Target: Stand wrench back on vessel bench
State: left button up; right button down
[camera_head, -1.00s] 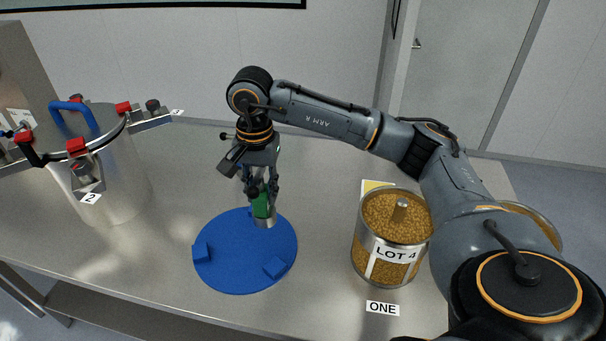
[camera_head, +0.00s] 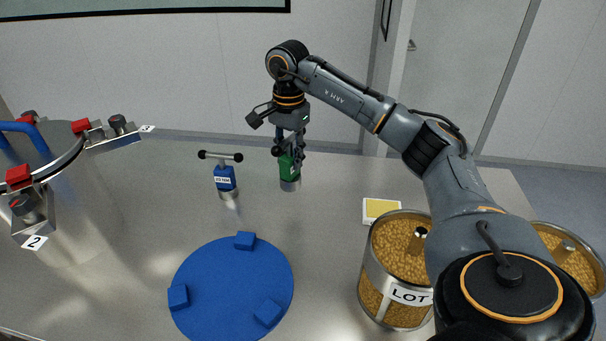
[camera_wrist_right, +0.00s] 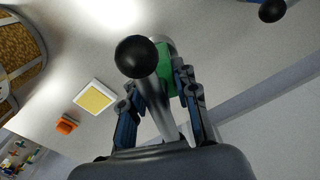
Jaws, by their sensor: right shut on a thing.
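A green wrench (camera_head: 289,167) with a metal socket end stands upright in my right gripper (camera_head: 291,150), on the far part of the bench (camera_head: 330,215). Its socket is at or just above the bench top; I cannot tell if it touches. In the right wrist view the gripper (camera_wrist_right: 163,95) is shut around the green body (camera_wrist_right: 162,70), and the black ball of the handle (camera_wrist_right: 137,57) is close to the camera. A similar blue T-handled tool (camera_head: 225,178) stands upright to its left, apart from it. My left gripper is out of view.
A blue disc (camera_head: 232,285) with three blocks lies in front. The steel vessel (camera_head: 85,205) with red-tipped clamps is at the left. A grain-filled lot canister (camera_head: 384,300) and a yellow-and-white pad (camera_head: 380,208) are at the right. The bench around the wrench is clear.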

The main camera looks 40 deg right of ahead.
jog(key=shift+s+d+f+p, duration=0.15)
jog(key=shift+d+f, duration=0.45)
jog(key=shift+f, duration=0.7)
jog(key=shift+w+d+f+p, duration=0.15)
jog(key=shift+d+f, duration=0.5)
jog(key=shift+f, duration=0.6)
jog(key=shift+s+d+f+p, duration=0.15)
jog(key=shift+d+f, duration=0.45)
jog(key=shift+f, duration=0.7)
jog(key=shift+f, duration=0.15)
jog(key=c, duration=1)
grip_release()
notch_tip(320, 180, up, 12)
jog(key=shift+s+r+b, duration=0.1)
jog(key=shift+r+b, duration=0.05)
jog(key=shift+b, duration=0.15)
